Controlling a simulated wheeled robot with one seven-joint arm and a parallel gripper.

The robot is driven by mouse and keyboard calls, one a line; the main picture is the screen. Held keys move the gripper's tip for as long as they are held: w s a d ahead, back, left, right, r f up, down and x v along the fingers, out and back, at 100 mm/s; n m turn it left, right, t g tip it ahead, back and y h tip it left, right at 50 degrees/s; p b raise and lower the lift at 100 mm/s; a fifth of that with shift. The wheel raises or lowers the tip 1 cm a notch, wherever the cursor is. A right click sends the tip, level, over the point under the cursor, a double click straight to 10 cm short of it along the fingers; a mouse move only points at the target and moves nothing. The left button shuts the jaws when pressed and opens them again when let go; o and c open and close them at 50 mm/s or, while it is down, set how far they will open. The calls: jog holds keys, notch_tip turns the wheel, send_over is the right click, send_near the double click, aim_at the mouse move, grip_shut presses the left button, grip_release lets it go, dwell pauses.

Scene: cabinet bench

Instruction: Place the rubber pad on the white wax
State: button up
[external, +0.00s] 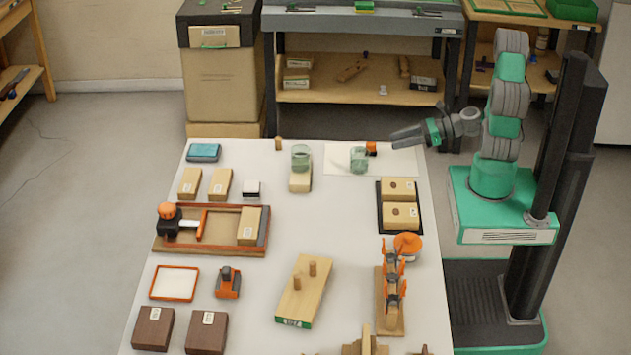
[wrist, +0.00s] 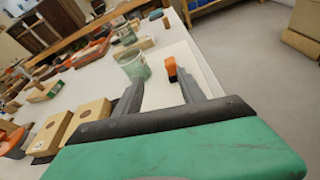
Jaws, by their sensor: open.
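My gripper (external: 402,137) is open and empty above the far right edge of the white table, pointing left. Its two fingers also show in the wrist view (wrist: 157,88). A flat teal-blue block (external: 204,152), which may be the rubber pad, lies at the table's far left corner, well away from my gripper. A small block with a white top and dark sides (external: 251,188), which may be the white wax, sits right of two tan labelled blocks. I cannot confirm either name from the frames. Nothing rests on the white top.
Glass jars (external: 358,159) (external: 301,156) stand along the far side; one is on a tan block. A small orange object (external: 371,148) shows near the right fingertip in the wrist view (wrist: 171,68). A black tray (external: 380,222) holds two tan blocks. The table's centre is mostly clear.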

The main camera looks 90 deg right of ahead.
aim_at(373, 143)
jog(key=shift+d+n+h, duration=0.5)
jog(key=shift+d, duration=0.35)
jog(key=shift+w+a, duration=0.1)
jog(key=shift+w, duration=0.3)
jog(key=b+x, duration=0.1)
jog(key=x, duration=0.6)
jog(key=shift+f+b, duration=0.1)
jog(key=shift+b, duration=0.2)
grip_shut()
